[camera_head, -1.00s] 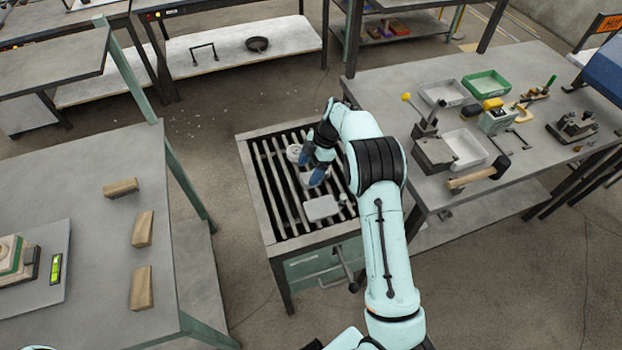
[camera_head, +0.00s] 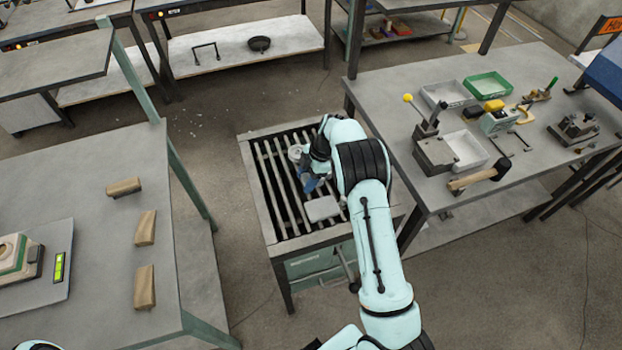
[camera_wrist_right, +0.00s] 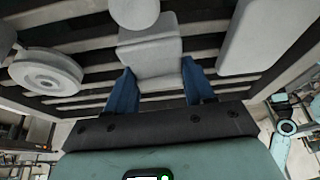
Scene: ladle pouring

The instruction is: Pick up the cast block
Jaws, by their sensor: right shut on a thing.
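The cast block (camera_wrist_right: 155,60) is a pale grey block with a rounded end, between the two blue fingers in the right wrist view. My right gripper (camera_head: 311,183) is over the slatted grate table (camera_head: 256,195) in the head view, shut on the block with one finger on each side (camera_wrist_right: 160,88). In the head view, the gripper and wrist mostly hide the block. I cannot tell whether it still touches the slats. My left gripper does not show.
A round grey casting (camera_head: 295,153) and a flat grey casting (camera_head: 322,208) lie on the grate close to the gripper. A workbench (camera_head: 395,80) with trays and tools stands at right. A table (camera_head: 85,190) with wooden blocks stands at left.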

